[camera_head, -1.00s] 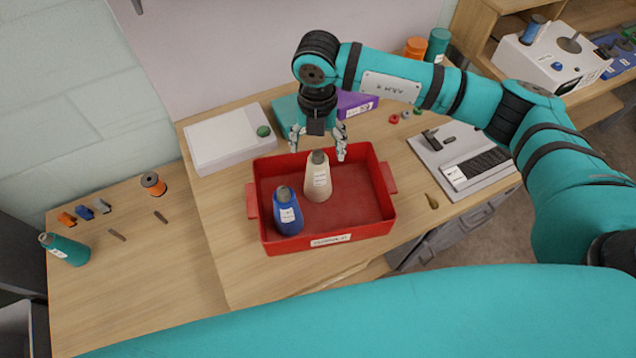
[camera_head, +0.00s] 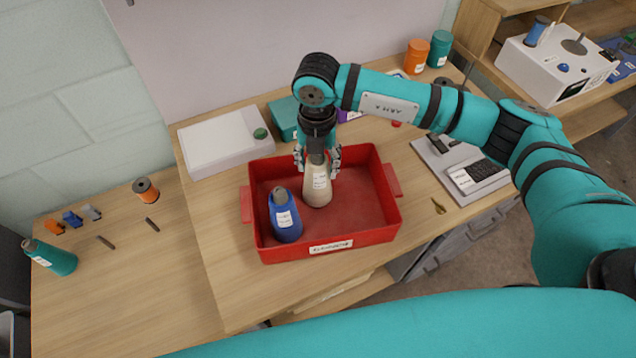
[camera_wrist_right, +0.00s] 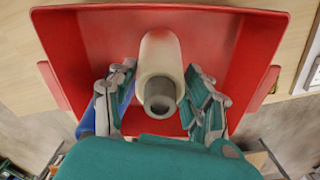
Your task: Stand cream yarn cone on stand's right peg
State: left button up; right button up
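The cream yarn cone (camera_head: 317,186) stands upright in the red tray (camera_head: 326,246), beside a blue cone (camera_head: 284,215). My right gripper (camera_head: 317,160) points down over the cream cone's top, with its fingers on either side. In the right wrist view the cream cone (camera_wrist_right: 160,65) lies between the open fingers of the right gripper (camera_wrist_right: 160,72), with narrow gaps showing on both sides. My left gripper is not in view. I cannot make out for certain which thing is the stand with the right peg.
A white flat box (camera_head: 215,143) and a teal box (camera_head: 284,118) lie behind the tray. A grey plate with a black keypad (camera_head: 484,173) lies to its right. A white unit (camera_head: 555,62) stands at the far right. A teal cone (camera_head: 50,257) lies on the left table.

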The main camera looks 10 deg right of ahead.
jog(key=c, duration=0.4)
pick_arm(q)
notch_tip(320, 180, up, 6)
jog(key=p, duration=0.6)
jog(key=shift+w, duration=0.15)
pick_arm(e)
jog(key=shift+r, duration=5.5)
jog(key=shift+c, duration=0.2)
